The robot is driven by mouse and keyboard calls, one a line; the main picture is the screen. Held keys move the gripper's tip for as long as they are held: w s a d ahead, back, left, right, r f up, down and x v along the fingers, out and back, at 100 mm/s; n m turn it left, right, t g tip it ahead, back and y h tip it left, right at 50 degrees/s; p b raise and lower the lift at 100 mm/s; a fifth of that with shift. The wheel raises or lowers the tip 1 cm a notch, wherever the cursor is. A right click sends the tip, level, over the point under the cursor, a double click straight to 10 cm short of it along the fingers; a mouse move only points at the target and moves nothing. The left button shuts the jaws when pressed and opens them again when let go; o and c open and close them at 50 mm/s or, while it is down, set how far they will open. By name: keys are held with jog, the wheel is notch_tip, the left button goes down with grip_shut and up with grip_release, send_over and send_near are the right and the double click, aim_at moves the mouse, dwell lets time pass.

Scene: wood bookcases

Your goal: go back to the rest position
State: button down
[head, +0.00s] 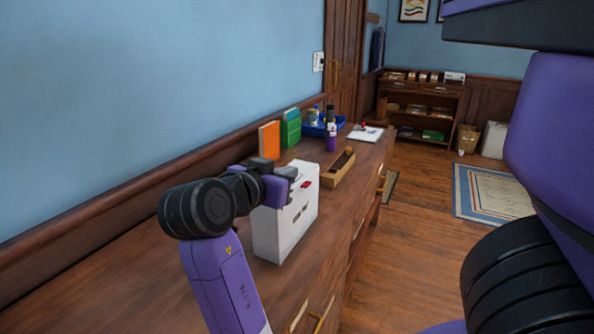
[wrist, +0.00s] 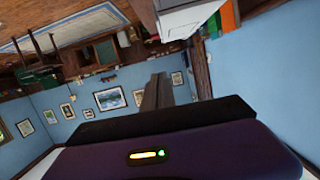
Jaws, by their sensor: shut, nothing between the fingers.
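My gripper (head: 287,170) is at the end of my purple and black arm, by the top of a white box (head: 284,225) on the wooden cabinet. In the head view its fingers point away from me along the cabinet, and whether they touch the box cannot be told. In the wrist view the fingers of my gripper (wrist: 158,92) are together with nothing between them. The white box also shows at the top of the wrist view (wrist: 190,18), where the room appears upside down.
Beyond the box on the cabinet top (head: 130,285) are an orange book (head: 269,139), green books (head: 291,128), a wooden tray (head: 340,168), a purple bottle (head: 331,140) and a blue bin (head: 313,128). The blue wall (head: 150,90) runs along the left. Open floor (head: 420,240) lies to the right.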

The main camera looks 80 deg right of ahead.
jog(key=shift+w+a+r, duration=0.15)
jog(key=shift+w+a, duration=0.05)
jog(key=shift+a, duration=0.5)
